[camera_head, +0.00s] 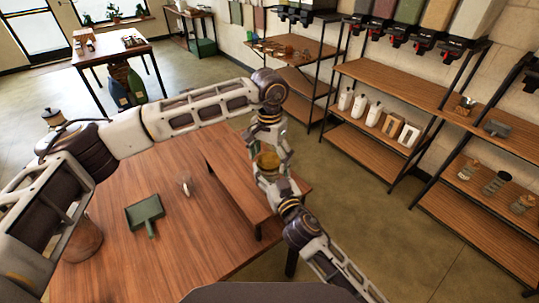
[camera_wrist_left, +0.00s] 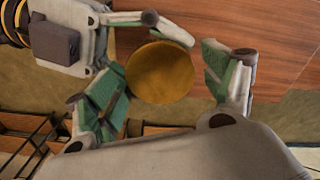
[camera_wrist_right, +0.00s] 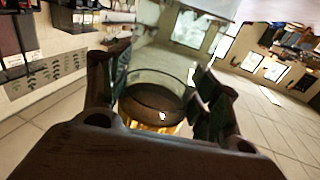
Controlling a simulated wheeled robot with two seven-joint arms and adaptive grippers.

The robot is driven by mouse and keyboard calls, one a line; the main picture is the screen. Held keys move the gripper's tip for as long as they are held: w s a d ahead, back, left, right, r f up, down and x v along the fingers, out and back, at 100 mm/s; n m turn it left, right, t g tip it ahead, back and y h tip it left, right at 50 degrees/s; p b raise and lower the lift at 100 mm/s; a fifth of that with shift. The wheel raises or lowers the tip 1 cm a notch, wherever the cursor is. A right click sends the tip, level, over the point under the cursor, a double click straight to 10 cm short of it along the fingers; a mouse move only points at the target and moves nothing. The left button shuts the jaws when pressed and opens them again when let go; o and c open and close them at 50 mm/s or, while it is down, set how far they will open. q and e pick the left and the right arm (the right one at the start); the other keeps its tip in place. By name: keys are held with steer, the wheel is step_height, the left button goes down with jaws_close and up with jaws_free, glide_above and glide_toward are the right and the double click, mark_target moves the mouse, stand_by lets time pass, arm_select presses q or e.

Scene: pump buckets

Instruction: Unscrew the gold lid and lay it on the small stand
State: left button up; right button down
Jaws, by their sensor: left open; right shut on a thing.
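The gold lid (camera_head: 268,158) sits on top of a glass jar, and in the left wrist view the lid (camera_wrist_left: 160,75) shows as a round disc. My left gripper (camera_head: 268,146) points down over the lid, with its open fingers on either side of it; I cannot tell whether they touch. My right gripper (camera_wrist_right: 158,85) is shut on the jar (camera_wrist_right: 152,104), which is clear glass with dark contents, and holds it near the stand. The small stand (camera_head: 228,176), a raised wooden plank, is on the table just left of the grippers. Its top looks bare.
Shelves (camera_head: 390,85) with bottles and dispensers stand along the wall at the right.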

arm_select(q)
steer(key=c, duration=1.1)
steer(key=shift+o, duration=0.2)
steer(key=shift+n, duration=2)
steer(key=shift+s+d, duration=0.1)
steer(key=shift+s, duration=0.15)
steer(key=o, duration=1.1)
steer(key=shift+w, duration=0.2)
steer(key=shift+r, duration=0.1)
